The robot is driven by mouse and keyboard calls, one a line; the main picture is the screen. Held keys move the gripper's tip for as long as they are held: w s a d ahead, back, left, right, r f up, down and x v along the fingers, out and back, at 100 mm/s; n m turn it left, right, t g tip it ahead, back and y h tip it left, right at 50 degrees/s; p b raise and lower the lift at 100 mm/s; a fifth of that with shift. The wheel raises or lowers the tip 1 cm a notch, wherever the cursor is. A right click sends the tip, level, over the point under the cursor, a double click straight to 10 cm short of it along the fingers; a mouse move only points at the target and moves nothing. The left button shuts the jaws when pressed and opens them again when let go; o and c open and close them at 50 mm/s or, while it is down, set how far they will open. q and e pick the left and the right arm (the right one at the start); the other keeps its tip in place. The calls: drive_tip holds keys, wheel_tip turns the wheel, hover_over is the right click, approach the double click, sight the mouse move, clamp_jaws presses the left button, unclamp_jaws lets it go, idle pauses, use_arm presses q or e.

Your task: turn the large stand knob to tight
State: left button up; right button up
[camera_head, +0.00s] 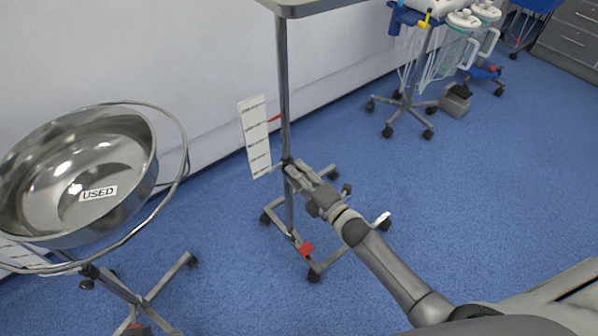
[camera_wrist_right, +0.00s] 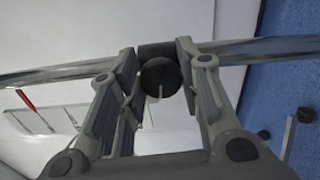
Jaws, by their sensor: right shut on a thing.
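The stand knob (camera_wrist_right: 160,78) is a dark round knob with a pale line on its face, on the stand's upright pole. In the wrist view it sits between the two fingers of my right gripper (camera_wrist_right: 157,62), which is shut on it. In the head view my right gripper (camera_head: 291,168) reaches the pole (camera_head: 284,90) of the tall stand from the lower right and hides the knob. A white scale card (camera_head: 255,137) with several marks hangs beside the pole, and a red pointer (camera_head: 274,119) sticks out from the pole toward it. My left gripper is not in view.
The stand's tray top (camera_head: 310,5) is above, and its wheeled base (camera_head: 318,262) is on the blue floor. A steel bowl (camera_head: 125,190) marked USED stands on a wheeled stand at the left. A wheeled equipment stand (camera_head: 405,100) is at the back.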

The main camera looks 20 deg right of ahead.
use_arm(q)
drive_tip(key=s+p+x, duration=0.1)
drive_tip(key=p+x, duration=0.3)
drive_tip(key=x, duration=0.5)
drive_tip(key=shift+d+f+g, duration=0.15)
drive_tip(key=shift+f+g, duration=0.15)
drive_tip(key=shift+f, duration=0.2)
use_arm(e)
drive_tip(key=shift+a+f+m, duration=0.1)
drive_tip(key=shift+m, duration=3.9)
drive_tip(key=shift+f+m, duration=0.1)
drive_tip(key=shift+m, duration=3.9)
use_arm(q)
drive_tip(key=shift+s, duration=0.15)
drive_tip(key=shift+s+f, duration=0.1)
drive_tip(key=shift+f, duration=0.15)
use_arm(e)
drive_tip(key=shift+m, duration=0.3)
drive_tip(key=o, duration=1)
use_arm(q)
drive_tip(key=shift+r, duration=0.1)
use_arm(e)
drive_tip(key=v, duration=1.2)
